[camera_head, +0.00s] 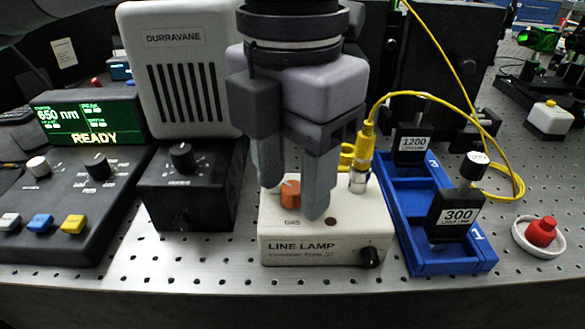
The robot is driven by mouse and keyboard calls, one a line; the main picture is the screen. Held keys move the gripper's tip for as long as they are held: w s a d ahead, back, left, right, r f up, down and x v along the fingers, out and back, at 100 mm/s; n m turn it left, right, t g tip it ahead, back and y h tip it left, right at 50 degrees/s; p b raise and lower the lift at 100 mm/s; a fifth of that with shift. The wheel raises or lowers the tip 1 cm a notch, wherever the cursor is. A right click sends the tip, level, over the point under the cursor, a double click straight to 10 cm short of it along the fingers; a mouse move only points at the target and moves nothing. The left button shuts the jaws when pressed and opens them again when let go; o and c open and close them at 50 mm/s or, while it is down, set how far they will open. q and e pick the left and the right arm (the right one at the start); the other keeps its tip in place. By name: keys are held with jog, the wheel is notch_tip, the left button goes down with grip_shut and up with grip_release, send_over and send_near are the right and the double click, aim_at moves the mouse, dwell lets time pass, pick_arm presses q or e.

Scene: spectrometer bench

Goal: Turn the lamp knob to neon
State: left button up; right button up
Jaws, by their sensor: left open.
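The line lamp (325,248) is a cream box with "LINE LAMP" on its front, at the centre front of the bench. An orange knob (290,194) stands on its top. My left gripper (292,205) is above the box, pointing down, with its two fingers apart. The orange knob shows between the fingers, and part of it is hidden by them. I cannot tell whether either finger touches it. A small black knob (370,256) is on the lamp's front right. The labels around the orange knob are too small or covered to read. My right gripper is not in view.
A black box with a knob (190,195) and a console with a green display (85,118) stand left. A yellow cable (440,45) arcs behind the lamp.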

pick_arm(q)
grip_shut()
jog(key=shift+m, duration=0.3)
jog(key=m+p, duration=0.1)
jog(key=m, duration=0.3)
jog(key=shift+m, duration=0.3)
jog(key=shift+m+p, duration=0.4)
jog(key=shift+m, duration=1.8)
grip_release()
